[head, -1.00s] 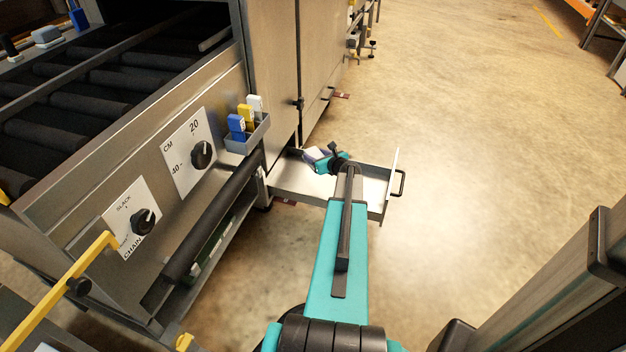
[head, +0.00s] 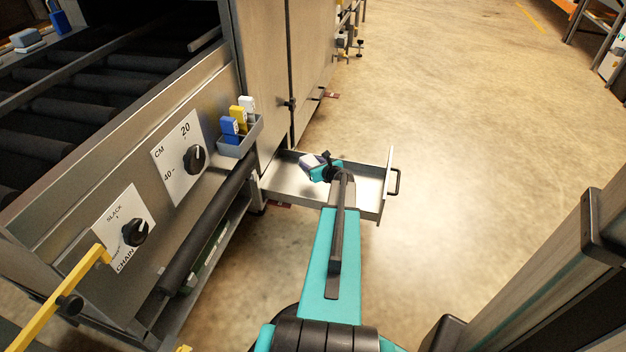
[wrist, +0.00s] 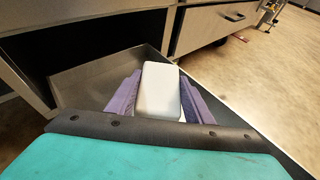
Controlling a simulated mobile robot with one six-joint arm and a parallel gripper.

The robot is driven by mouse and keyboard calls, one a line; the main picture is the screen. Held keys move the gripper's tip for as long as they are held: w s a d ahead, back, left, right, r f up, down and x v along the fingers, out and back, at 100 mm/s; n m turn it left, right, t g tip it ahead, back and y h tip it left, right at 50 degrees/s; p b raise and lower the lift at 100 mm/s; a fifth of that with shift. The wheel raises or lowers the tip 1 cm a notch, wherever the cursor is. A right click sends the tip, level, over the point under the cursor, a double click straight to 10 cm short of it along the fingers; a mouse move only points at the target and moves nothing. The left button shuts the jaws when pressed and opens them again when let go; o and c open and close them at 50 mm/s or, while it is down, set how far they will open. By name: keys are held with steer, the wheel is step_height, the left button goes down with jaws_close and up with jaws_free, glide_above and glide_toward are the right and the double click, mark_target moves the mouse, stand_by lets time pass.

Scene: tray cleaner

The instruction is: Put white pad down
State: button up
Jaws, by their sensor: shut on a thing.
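The white pad (wrist: 160,90) shows in the wrist view between the two purple fingers of my gripper (wrist: 158,98), which are shut on its sides. In the head view my gripper (head: 313,164) is over the open metal drawer (head: 283,186), with part of the pad showing pale at its tip. The drawer also shows in the wrist view (wrist: 100,77), with its bare floor beyond the pad. I cannot tell whether the pad touches the drawer floor.
The drawer front with its handle (head: 396,181) stands out to the right. A small holder (head: 240,140) with blue, yellow and white tags is on the machine panel, left of the drawer. Two dials (head: 194,159) are on that panel. The floor (head: 470,150) to the right is clear.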

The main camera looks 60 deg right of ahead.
steer(key=shift+f, duration=1)
steer(key=shift+f+b, duration=1.2)
steer(key=shift+f, duration=1.3)
steer(key=shift+f, duration=0.15)
steer(key=o, duration=1.1)
steer(key=shift+r, duration=0.25)
steer(key=shift+p+v, duration=1.7)
steer(key=shift+v, duration=4.3)
